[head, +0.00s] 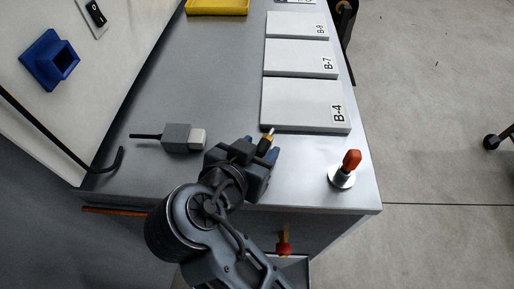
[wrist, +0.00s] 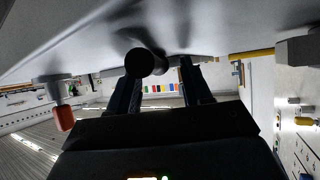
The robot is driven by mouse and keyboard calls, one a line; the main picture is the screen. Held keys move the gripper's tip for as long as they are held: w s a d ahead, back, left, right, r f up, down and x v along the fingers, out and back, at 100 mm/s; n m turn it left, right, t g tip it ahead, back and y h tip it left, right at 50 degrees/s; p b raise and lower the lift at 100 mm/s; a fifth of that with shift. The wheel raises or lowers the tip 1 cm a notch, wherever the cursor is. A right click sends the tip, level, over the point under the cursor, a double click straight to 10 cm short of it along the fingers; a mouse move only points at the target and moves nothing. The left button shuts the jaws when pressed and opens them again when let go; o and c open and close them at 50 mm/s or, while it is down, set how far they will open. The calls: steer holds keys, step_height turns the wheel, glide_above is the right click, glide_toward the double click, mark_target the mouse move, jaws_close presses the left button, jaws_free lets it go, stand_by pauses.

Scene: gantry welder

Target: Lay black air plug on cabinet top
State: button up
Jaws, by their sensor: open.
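The black air plug (head: 264,144) lies at the cabinet top (head: 210,90), near its front edge, with a brass tip pointing away from me. My gripper (head: 259,150) is at the plug, low over the cabinet top, with its jaws open. In the wrist view the plug's round black end (wrist: 147,62) shows between the two spread fingers (wrist: 160,82), close to the grey top surface with a dark shadow beside it. I cannot tell whether a finger touches the plug. My gripper hides part of it in the head view.
A grey block connector with a cable (head: 177,138) lies left of my gripper. An orange-capped knob (head: 350,162) stands at the right front. White plates B-4 (head: 300,104), B-7 (head: 298,59) and B-9 (head: 295,25) line the right side. A blue socket (head: 49,60) is on the left panel.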

steer(key=b+v, duration=0.1)
steer(key=v, duration=1.1)
